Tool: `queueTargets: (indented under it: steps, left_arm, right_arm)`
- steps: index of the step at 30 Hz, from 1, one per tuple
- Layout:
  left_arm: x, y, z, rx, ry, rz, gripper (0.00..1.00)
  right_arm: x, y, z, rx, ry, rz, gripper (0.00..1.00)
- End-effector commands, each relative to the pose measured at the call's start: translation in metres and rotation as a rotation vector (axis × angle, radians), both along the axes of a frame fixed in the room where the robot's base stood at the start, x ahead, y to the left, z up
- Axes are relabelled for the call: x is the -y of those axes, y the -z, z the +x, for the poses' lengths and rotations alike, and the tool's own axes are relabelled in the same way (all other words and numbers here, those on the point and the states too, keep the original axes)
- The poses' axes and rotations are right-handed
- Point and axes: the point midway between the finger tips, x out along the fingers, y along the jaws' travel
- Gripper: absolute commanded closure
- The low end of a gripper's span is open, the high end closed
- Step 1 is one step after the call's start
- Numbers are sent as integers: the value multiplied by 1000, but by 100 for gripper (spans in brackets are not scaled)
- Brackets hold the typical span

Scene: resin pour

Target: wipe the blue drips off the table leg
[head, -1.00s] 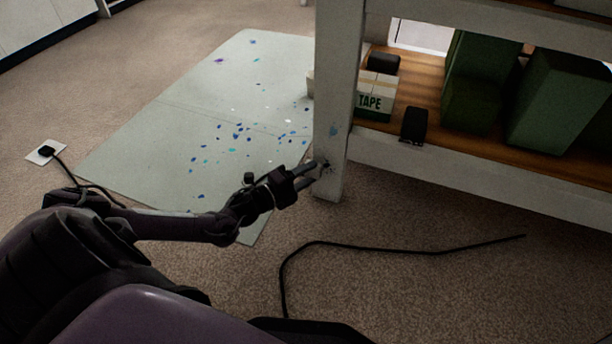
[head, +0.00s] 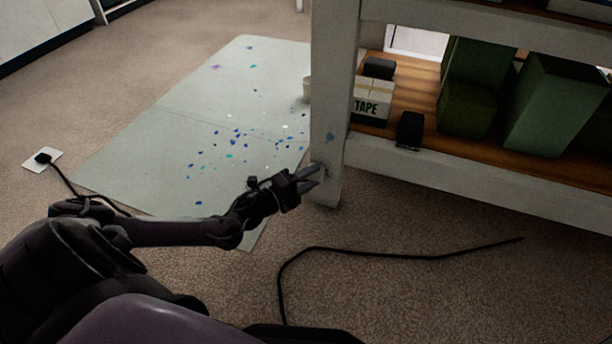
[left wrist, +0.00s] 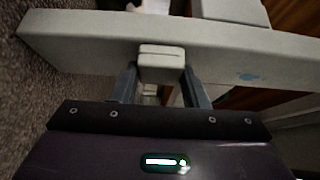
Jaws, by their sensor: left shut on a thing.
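The pale table leg (head: 327,110) stands upright right of centre in the head view and crosses the left wrist view (left wrist: 95,42) sideways. A blue drip mark (head: 330,137) is on its face, above my gripper; it also shows in the left wrist view (left wrist: 248,77). My left gripper (head: 318,176) is at the lower part of the leg. In the left wrist view its fingers (left wrist: 160,85) are shut on a pale folded pad (left wrist: 162,60), which lies in front of the leg. I cannot tell whether the pad touches it. My right gripper is not in view.
A pale mat (head: 150,150) with blue spots lies on the carpet behind the leg, with a small pale cup (head: 307,90). The lower shelf (head: 440,95) holds a TAPE box (head: 371,104), black items and green boxes. A black cable (head: 400,256) lies in front.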

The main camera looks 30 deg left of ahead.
Motion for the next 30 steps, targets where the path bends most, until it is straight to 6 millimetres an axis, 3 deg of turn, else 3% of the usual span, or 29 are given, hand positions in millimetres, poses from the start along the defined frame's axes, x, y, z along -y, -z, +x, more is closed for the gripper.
queueTargets:
  steps: [21, 30]
  left_arm:
    - [46, -2, 14, 2, 0, -2, 78]
    - [49, -2, 13, 2, -1, -1, 78]
  right_arm:
    - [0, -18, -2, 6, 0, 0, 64]
    - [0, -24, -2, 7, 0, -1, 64]
